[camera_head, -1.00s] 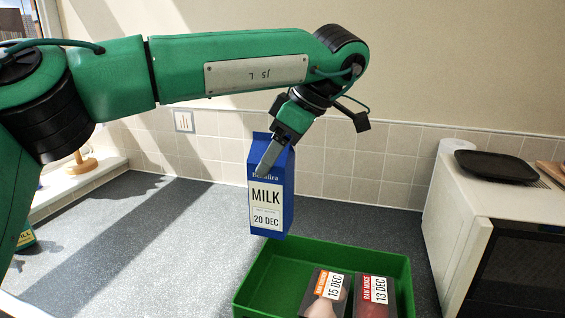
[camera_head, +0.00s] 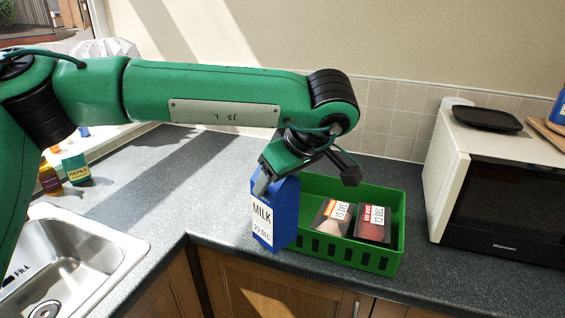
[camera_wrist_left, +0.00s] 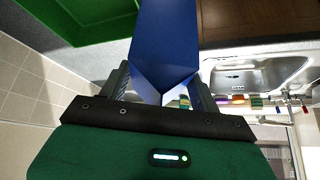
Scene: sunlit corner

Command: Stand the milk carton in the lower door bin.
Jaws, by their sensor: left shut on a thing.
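The blue milk carton (camera_head: 264,224), with a white MILK label and a date, is in my left gripper (camera_head: 264,183), in front of the left side of the green crate. It is slightly tilted in the head view. In the left wrist view the carton (camera_wrist_left: 166,45) sits between the two fingers of the left gripper (camera_wrist_left: 160,88), which is shut on its top. I cannot tell for sure whether its base touches anything. The lower door bin is not in view. My right gripper is not in view.
The green crate (camera_head: 340,250) holds two meat packs, one (camera_head: 331,218) beside the other (camera_head: 373,223). A white microwave (camera_head: 450,170) with a black tray (camera_head: 487,118) on top stands at the right. A sink (camera_head: 65,258) and small bottles are at the left. The counter (camera_head: 160,200) between is clear.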

